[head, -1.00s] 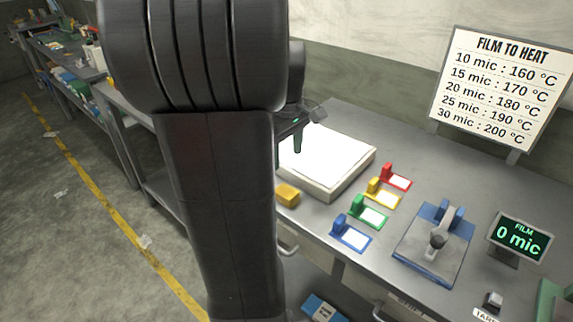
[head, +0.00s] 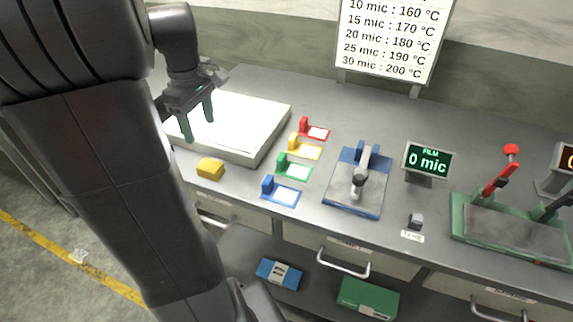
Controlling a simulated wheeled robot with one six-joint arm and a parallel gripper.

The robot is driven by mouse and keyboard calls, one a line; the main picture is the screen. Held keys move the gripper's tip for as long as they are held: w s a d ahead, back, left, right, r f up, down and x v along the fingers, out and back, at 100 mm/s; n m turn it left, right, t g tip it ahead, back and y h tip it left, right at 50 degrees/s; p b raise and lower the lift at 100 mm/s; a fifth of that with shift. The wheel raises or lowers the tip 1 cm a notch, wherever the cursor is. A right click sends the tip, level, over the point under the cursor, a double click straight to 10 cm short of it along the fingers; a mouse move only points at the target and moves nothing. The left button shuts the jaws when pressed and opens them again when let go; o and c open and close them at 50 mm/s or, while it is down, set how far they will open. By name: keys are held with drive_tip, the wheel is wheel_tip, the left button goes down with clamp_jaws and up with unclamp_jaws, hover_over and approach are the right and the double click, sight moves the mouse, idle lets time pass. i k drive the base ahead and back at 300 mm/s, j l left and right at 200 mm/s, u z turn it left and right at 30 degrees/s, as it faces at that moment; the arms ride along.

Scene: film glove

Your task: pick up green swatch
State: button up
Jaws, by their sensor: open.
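The green swatch (head: 293,167) lies on the grey bench, a flat green-edged piece with a white face and a raised green block at its left end. It sits in a row between the yellow swatch (head: 305,149) and the blue swatch (head: 281,191), with the red swatch (head: 314,130) farthest back. My gripper (head: 198,127) is open and empty, its two green-tipped fingers pointing down. In the picture it is over the white light-topped box, left of the swatches and apart from them.
The white-topped box (head: 262,128) stands left of the swatches, with a yellow block (head: 210,169) at its front. A blue press-like device (head: 358,183), a film display (head: 429,159) and a green sealer (head: 512,228) stand to the right. Drawers and a lower shelf are below the bench.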

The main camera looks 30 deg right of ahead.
sight(284, 167)
drive_tip(key=i+j+z, duration=0.15)
drive_tip(key=z, duration=0.2)
drive_tip(key=i+j+z, duration=0.1)
drive_tip(key=z, duration=0.25)
drive_tip(key=j, duration=0.1)
